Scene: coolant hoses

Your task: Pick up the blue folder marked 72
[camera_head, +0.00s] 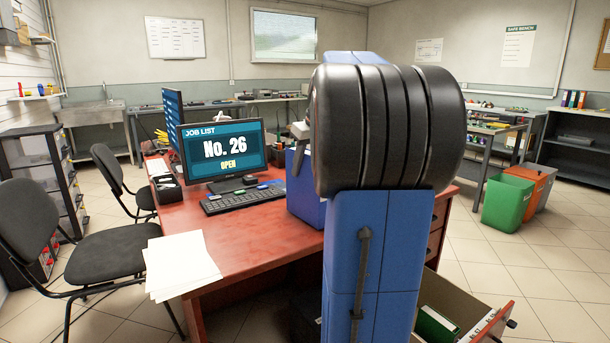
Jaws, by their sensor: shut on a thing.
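My own blue arm with its large black joint fills the middle and hides much of the view. A small grey part of my gripper (299,132) shows at the left edge of the joint. It is shut on a flat blue thing, which looks like a blue folder (304,190), upright at the desk's right part. Most of it is hidden behind my arm, and no number 72 can be read on it. I cannot tell whether it touches the desk.
The red desk (250,240) carries a monitor (224,150) reading "JOB LIST No. 26 OPEN", a keyboard (240,200) and papers (180,262). An open drawer (490,325) at the lower right holds a green folder (436,325). Chairs stand left; green (507,203) and orange bins stand right.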

